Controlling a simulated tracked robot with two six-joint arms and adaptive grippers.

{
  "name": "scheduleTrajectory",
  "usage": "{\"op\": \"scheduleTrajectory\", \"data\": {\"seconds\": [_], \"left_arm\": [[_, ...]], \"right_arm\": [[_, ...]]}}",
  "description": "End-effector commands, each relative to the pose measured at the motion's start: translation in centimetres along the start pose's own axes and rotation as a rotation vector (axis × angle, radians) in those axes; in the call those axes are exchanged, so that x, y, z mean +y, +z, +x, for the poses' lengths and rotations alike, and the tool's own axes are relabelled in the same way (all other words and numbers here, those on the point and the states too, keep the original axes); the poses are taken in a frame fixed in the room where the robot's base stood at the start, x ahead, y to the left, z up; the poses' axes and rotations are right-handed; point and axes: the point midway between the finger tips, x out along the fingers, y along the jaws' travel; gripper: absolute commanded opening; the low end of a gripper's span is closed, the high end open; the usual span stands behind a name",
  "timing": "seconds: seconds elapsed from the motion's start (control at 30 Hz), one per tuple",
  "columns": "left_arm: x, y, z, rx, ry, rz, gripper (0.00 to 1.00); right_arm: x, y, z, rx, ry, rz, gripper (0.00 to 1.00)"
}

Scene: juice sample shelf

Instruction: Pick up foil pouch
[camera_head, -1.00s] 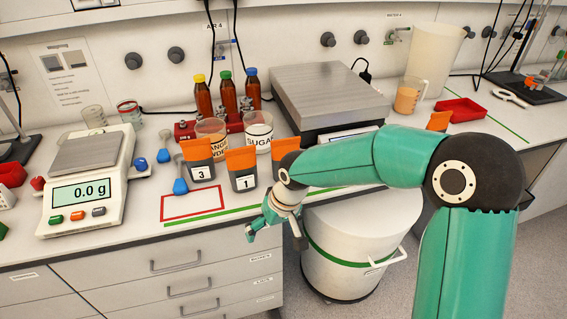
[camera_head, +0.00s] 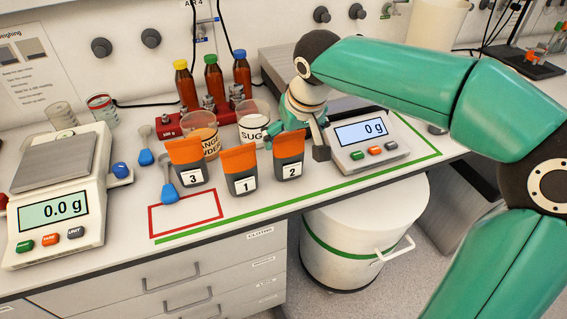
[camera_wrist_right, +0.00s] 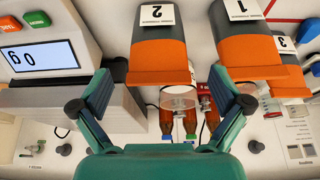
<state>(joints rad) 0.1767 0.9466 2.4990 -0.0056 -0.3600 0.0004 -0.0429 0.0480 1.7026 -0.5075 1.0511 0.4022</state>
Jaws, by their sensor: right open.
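Three dark grey foil pouches with orange tops stand on the bench: pouch 3 (camera_head: 187,164), pouch 1 (camera_head: 240,171) and pouch 2 (camera_head: 289,157). My right gripper (camera_head: 296,137) is open and points down just behind and above pouch 2, hiding little of it. In the right wrist view, pouch 2 (camera_wrist_right: 158,40) shows upside down between the two spread fingers (camera_wrist_right: 160,92), with a gap on each side. Whether the fingers flank it in depth, I cannot tell. Pouch 1 (camera_wrist_right: 250,52) shows close beside the right-hand finger. My left gripper is out of view.
A large balance with a display (camera_head: 361,133) stands right of pouch 2, close to my gripper. Sugar (camera_head: 254,132) and orange powder (camera_head: 206,131) beakers stand behind the pouches. A small balance (camera_head: 55,195) is at left. A red outlined rectangle (camera_head: 186,229) is bare.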

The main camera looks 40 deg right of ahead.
Motion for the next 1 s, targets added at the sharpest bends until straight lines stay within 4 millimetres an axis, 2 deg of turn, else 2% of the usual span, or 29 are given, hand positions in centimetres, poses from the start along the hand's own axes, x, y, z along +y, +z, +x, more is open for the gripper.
{"op": "scheduleTrajectory", "data": {"seconds": [0.03, 0.1, 0.2, 0.47, 0.7, 0.83, 1.0], "left_arm": [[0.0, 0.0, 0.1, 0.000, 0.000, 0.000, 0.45], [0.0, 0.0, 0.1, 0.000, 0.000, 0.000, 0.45], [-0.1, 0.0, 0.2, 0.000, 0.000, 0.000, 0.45], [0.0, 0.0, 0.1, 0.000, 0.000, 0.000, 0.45], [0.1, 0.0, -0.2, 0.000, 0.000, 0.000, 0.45], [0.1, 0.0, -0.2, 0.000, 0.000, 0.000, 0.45], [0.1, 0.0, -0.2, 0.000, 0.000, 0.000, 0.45]], "right_arm": [[0.2, 0.2, 1.2, -0.005, 0.002, 0.003, 1.00], [0.2, 0.2, 2.3, -0.003, 0.002, 0.005, 1.00], [0.3, 0.2, 3.5, -0.003, 0.002, 0.007, 1.00], [0.4, 0.2, 5.1, -0.002, 0.002, 0.006, 1.00], [0.4, 0.3, 8.5, -0.003, 0.002, 0.007, 1.00], [0.3, 0.3, 9.4, -0.001, 0.002, 0.007, 1.00], [0.3, 0.3, 9.4, 0.000, 0.001, 0.007, 1.00]]}}
